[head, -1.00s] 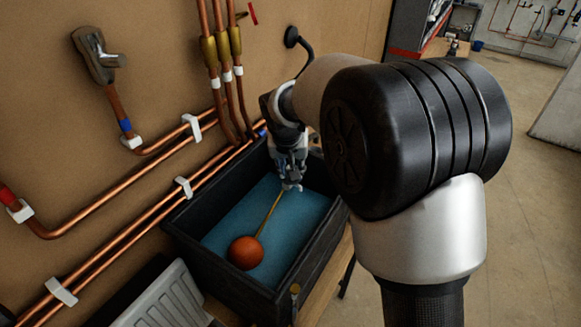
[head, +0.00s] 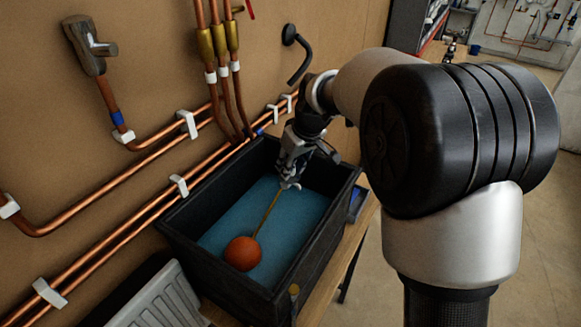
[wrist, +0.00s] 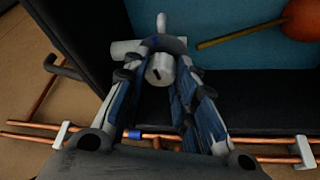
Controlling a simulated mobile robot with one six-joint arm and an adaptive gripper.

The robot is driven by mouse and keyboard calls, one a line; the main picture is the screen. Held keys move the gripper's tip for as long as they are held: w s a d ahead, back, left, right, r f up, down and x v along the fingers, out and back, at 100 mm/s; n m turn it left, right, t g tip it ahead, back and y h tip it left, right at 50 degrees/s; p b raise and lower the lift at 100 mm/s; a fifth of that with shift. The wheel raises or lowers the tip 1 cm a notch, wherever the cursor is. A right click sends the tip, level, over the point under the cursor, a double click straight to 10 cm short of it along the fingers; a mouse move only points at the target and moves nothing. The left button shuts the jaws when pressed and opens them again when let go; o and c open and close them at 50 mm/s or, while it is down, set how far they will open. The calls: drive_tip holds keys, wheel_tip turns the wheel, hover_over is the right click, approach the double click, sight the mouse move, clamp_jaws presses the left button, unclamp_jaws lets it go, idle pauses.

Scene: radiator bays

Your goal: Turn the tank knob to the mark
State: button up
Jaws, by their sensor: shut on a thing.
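The tank knob (wrist: 160,70) is a pale grey round piece with a short dark line on its face, between my fingers in the wrist view. My gripper (wrist: 163,48) is shut on it, with a finger on each side. In the head view my gripper (head: 290,183) reaches down inside the black tank (head: 222,276), near its back end. The knob is too small and covered there to make out. A grey stub sticks out beyond the knob in the wrist view. I cannot tell a separate mark for the knob to line up with.
An orange float (head: 243,253) on a brass rod (head: 266,214) lies over the blue water (head: 222,235). Copper pipes (head: 120,240) run along the wall close behind the tank. A white radiator (head: 160,300) stands at front left. Open floor lies at right.

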idle(0.4)
drive_tip(key=o, duration=1.1)
drive_tip(key=shift+c, duration=0.2)
drive_tip(key=v, duration=1.2)
